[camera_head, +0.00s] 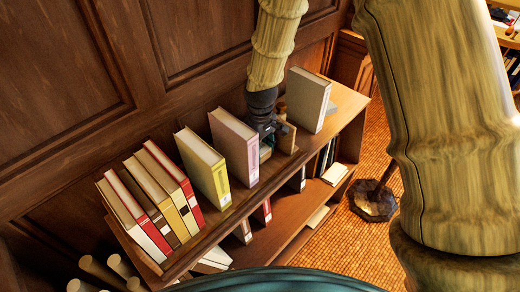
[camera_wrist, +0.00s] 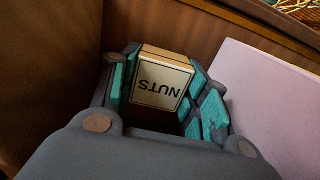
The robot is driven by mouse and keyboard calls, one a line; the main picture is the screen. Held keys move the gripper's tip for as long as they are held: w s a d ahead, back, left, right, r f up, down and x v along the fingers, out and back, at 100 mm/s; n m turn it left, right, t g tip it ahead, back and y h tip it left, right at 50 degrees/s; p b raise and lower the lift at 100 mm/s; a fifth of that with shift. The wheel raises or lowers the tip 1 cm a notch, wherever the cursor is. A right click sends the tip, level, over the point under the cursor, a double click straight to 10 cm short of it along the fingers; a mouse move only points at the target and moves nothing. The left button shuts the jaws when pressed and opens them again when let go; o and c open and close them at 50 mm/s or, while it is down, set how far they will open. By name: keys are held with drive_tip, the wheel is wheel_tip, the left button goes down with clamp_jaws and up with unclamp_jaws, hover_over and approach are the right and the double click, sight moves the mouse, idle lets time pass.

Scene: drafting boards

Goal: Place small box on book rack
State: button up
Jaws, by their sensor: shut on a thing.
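The small box (camera_wrist: 162,82) is tan with a pale face reading "NUTS", upside down in the wrist view. My gripper (camera_wrist: 164,98) is shut on it, with teal pads on both sides. In the head view, my gripper (camera_head: 270,136) points down at the top of the wooden book rack (camera_head: 347,97). The box (camera_head: 287,137) shows there partly behind the fingers, between a pink book and a grey book. It is at or just above the top board; I cannot tell whether it touches.
The pink book (camera_head: 234,146) stands close left of my gripper, the grey book (camera_head: 307,99) to its right. A yellow book (camera_head: 203,167) and several others stand farther left. The panelled wall (camera_head: 190,60) is behind. The rack's right end is bare.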

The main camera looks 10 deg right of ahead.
drive_tip(key=shift+f, duration=0.55)
drive_tip(key=shift+f, duration=0.15)
drive_tip(key=o, duration=1)
drive_tip(key=shift+r, duration=0.25)
drive_tip(key=shift+r+b, duration=2.15)
drive_tip(key=shift+r, duration=3.75)
